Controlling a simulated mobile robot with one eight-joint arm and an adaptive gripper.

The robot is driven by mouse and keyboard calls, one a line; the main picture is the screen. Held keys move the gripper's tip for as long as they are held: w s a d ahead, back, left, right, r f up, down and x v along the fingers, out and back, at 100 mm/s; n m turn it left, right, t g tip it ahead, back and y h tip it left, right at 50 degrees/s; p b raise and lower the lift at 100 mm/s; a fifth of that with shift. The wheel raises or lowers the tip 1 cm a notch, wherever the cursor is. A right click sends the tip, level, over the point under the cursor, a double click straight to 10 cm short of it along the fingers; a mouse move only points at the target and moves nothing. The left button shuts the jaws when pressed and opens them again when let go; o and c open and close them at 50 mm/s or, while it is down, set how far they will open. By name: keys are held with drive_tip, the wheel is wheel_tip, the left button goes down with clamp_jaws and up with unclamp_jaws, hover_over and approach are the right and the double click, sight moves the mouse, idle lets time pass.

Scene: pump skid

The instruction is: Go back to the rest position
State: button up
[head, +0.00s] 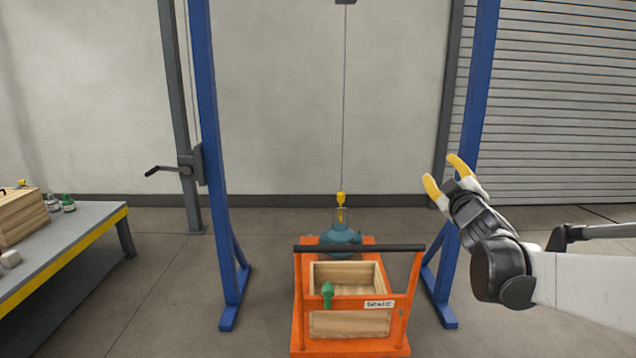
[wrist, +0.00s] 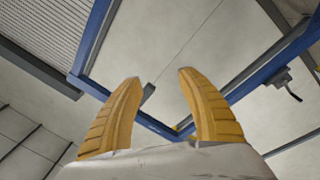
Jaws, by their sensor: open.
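My gripper (head: 444,172) is raised at the right of the head view, in front of the right post of the blue frame. Its two yellow fingers are apart with nothing between them. In the wrist view the open fingers (wrist: 160,88) point up toward the wall and the blue frame's top beam. My arm reaches in from the right edge of the head view.
An orange cart (head: 350,347) with a wooden crate (head: 349,323) stands between the blue frame's posts (head: 212,150). A teal pump (head: 341,236) sits behind the crate under a yellow hook (head: 341,199). A workbench (head: 85,228) is at left.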

drive_tip(key=s+a+f+m+g, duration=0.3)
drive_tip(key=s+f, duration=0.4)
drive_tip(key=s, duration=0.5)
drive_tip(key=s+a+f+m+g, duration=0.3)
drive_tip(key=s+f, duration=0.5)
drive_tip(key=s, duration=0.5)
drive_tip(key=s+a+f+m+g+y, duration=0.1)
drive_tip(key=s+a+f+g, duration=0.4)
drive_tip(key=s, duration=0.8)
wheel_tip(320, 180, down, 3)
drive_tip(key=shift+f+m+g, duration=0.1)
drive_tip(key=shift+m+g, duration=0.5)
drive_tip(key=shift+m, duration=0.3)
